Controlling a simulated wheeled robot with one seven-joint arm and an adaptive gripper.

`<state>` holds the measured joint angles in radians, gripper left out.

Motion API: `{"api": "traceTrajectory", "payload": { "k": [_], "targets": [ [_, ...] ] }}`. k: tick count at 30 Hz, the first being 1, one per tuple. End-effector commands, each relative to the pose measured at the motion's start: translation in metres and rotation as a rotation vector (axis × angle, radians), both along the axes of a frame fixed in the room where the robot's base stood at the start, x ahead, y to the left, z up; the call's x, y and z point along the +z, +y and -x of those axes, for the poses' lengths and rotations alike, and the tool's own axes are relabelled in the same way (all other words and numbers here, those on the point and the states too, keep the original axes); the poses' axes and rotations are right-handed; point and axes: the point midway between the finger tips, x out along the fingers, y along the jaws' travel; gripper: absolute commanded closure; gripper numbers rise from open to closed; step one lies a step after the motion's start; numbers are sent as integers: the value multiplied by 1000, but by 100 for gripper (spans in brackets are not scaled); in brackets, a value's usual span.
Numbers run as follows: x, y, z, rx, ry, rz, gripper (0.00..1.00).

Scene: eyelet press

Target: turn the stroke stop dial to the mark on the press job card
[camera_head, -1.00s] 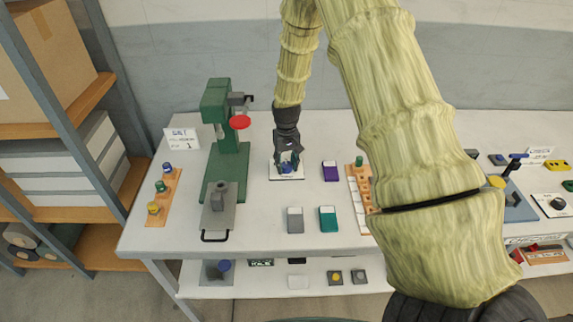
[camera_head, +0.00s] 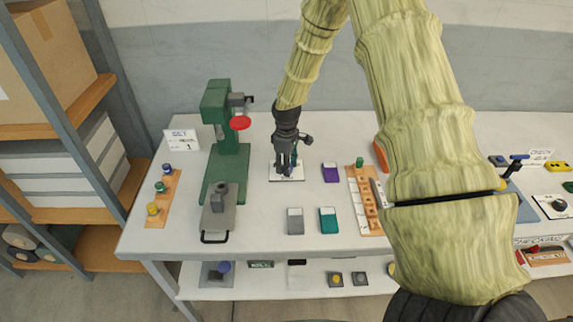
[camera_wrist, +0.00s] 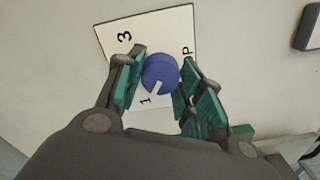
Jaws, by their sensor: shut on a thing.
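The stroke stop dial is a blue round knob (camera_wrist: 159,72) with a white pointer line, on a white plate (camera_wrist: 180,24). In the wrist view the pointer is directed at the bottom of the picture, close to the figure 1. A 3 is at the upper left, and letters ending in P are partly hidden at the right. My gripper (camera_wrist: 159,84) has its green-padded fingers on either side of the knob and is shut on it. In the head view my gripper (camera_head: 286,172) hides the knob above the plate (camera_head: 299,178). The job card (camera_head: 183,140) reads SET and 1, its middle line unclear.
The green press (camera_head: 228,150) with a red knob stands left of my gripper. Grey (camera_head: 295,221), teal (camera_head: 328,220) and purple (camera_head: 330,172) blocks lie in front and right. A wooden strip with white labels (camera_head: 362,205) lies further right, near my arm.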

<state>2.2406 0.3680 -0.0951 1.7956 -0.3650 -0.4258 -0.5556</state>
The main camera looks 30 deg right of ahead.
Motion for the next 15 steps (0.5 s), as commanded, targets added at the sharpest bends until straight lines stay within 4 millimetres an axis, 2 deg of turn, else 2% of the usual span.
{"api": "traceTrajectory", "payload": {
  "k": [15],
  "targets": [
    [0, -2, 0, 104, 0, 1, 87]
  ]
}}
